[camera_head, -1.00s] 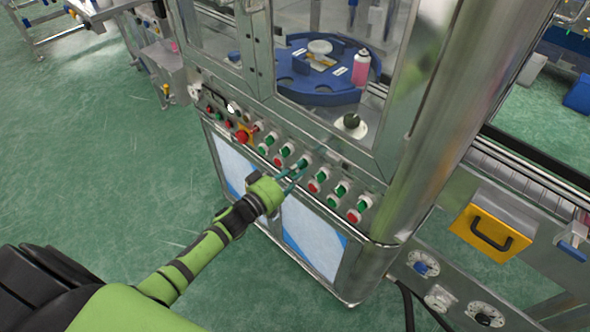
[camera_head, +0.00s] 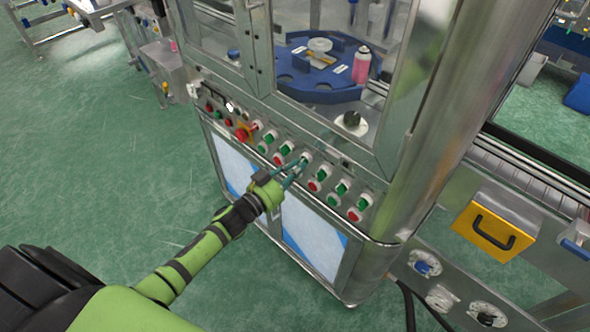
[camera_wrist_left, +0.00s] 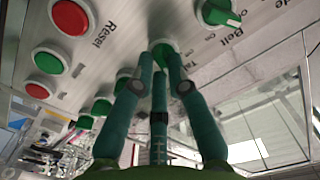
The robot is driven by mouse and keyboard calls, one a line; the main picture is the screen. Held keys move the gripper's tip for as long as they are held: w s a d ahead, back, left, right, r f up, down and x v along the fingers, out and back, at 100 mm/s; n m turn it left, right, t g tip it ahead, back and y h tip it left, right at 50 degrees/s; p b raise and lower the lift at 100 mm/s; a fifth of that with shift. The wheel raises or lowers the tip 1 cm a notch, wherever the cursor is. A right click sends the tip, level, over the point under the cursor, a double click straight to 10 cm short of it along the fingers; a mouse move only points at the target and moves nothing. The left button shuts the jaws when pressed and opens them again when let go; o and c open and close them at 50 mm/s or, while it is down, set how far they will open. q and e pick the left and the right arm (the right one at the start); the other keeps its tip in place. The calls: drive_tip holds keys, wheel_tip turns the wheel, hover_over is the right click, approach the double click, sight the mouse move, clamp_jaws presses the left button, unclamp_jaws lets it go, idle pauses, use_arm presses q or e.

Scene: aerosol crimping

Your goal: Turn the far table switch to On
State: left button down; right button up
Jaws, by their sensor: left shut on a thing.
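The table switch (camera_wrist_left: 163,47) is a green knob on the machine's metal control panel, with a partly hidden label starting "Ta" beside it in the left wrist view. In the head view the switch (camera_head: 306,157) sits in the upper row of the panel. My left gripper (camera_head: 298,169) reaches it from the lower left, its teal fingers shut on the knob. In the left wrist view the fingertips (camera_wrist_left: 161,66) are on either side of the knob and cover much of it, so its exact angle is hidden. My right gripper is not in view.
The belt switch (camera_wrist_left: 219,12), a red reset button (camera_wrist_left: 70,16) and several other buttons sit close around the fingers. Behind the glass is a blue turntable (camera_head: 310,97) with a pink can (camera_head: 361,68).

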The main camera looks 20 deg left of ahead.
use_arm(q)
drive_tip(key=shift+m, duration=1.2)
drive_tip(key=c, duration=1.2)
unclamp_jaws()
drive_tip(key=v, duration=1.2)
